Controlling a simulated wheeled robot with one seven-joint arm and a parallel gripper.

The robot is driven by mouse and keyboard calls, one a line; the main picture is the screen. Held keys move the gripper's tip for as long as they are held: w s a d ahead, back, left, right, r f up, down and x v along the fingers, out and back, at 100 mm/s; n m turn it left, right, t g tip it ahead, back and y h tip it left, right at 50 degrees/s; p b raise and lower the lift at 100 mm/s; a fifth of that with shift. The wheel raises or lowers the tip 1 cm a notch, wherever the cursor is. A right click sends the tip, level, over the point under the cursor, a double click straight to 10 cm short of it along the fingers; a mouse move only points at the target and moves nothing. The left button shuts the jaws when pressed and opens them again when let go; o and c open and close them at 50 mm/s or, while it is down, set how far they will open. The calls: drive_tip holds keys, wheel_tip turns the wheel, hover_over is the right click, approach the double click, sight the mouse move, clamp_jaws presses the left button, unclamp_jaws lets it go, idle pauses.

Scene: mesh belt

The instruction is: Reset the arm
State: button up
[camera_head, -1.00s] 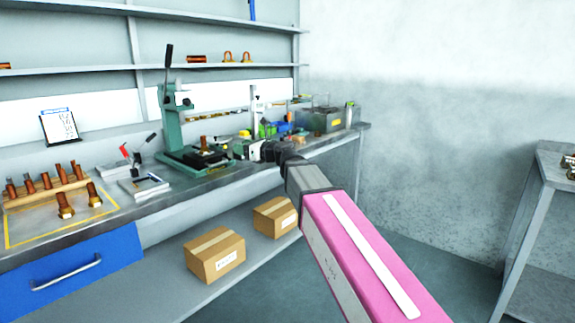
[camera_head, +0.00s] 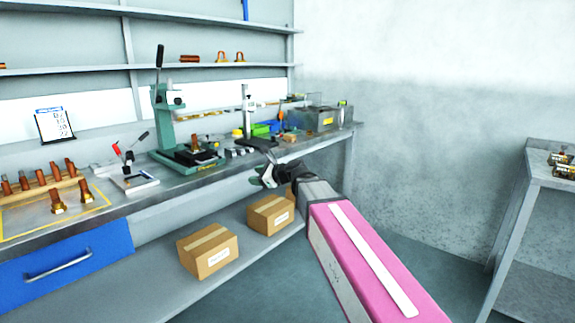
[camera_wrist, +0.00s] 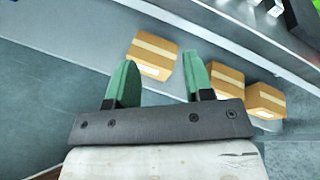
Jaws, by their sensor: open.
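My gripper (camera_head: 262,178) is in front of the workbench's front edge, at about bench height, in the head view. In the wrist view my gripper (camera_wrist: 158,82) shows two green fingers set wide apart with nothing between them. My pink and grey arm reaches in from the lower right of the head view. The workbench (camera_head: 165,190) runs along the wall on the left.
Cardboard boxes (camera_head: 208,250) lie on the lower shelf. On the bench are a green press (camera_head: 165,118), a rack of copper parts (camera_head: 38,190) and a grey bin (camera_head: 312,118). A metal table (camera_head: 555,172) stands at right. The floor between is clear.

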drive_tip(key=s+d+f+n+g+h, duration=0.2)
drive_tip(key=s+d+f+n+h, duration=0.2)
drive_tip(key=d+f, duration=0.6)
drive_tip(key=s+d+f+n+g+h, duration=0.3)
drive_tip(key=s+d+f+n+h, duration=0.1)
drive_tip(key=s+d+f+n, duration=0.4)
drive_tip(key=s+d+f+n+g+h, duration=0.2)
drive_tip(key=s+d+f+n+h, duration=0.2)
drive_tip(key=d+f, duration=0.8)
wheel_tip(320, 180, down, 4)
drive_tip(key=s+n, duration=0.2)
drive_tip(key=shift+s+r+n+h, duration=0.2)
drive_tip(key=shift+s+n+h, duration=0.15)
drive_tip(key=shift+n+h, duration=0.05)
drive_tip(key=shift+d, duration=0.1)
